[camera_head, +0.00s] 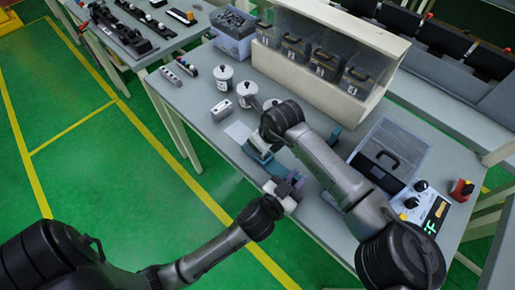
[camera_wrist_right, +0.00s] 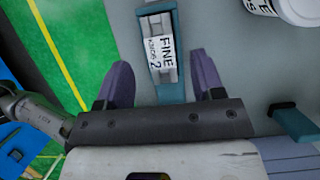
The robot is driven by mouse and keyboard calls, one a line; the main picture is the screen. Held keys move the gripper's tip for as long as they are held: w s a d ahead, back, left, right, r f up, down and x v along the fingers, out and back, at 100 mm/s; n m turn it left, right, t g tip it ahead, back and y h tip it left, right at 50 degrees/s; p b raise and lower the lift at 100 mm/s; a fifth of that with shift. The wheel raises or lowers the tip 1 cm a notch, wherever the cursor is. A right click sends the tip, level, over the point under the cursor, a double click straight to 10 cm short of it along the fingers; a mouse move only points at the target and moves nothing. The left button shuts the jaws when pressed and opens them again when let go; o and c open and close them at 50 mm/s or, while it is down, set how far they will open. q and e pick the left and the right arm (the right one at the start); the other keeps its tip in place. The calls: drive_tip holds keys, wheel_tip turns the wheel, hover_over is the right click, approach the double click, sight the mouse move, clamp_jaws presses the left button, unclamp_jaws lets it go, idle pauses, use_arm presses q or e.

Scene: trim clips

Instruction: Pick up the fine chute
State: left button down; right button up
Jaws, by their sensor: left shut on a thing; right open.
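The fine chute (camera_wrist_right: 166,50) is a narrow teal and grey piece with a white label reading FINE and 2. It lies on the table in the right wrist view. My right gripper (camera_wrist_right: 163,80) is open, with one purple finger on each side of the chute; a gap shows on both sides. In the head view my right arm largely hides this gripper. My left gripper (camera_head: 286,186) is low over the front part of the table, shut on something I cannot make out. A teal piece (camera_head: 259,146) shows beside my right arm; I cannot tell whether it is the chute.
White cups (camera_head: 223,77) stand at the left of the table. Behind is a housing (camera_head: 330,22) with several dark bins. A grey tub (camera_head: 408,137) and a control box with knobs (camera_head: 421,209) are at the right. A teal handle (camera_wrist_right: 293,122) lies right of the right gripper.

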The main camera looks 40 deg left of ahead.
drive_tip(key=shift+x, duration=1.55)
drive_tip(key=shift+c, duration=0.2)
drive_tip(key=c, duration=1)
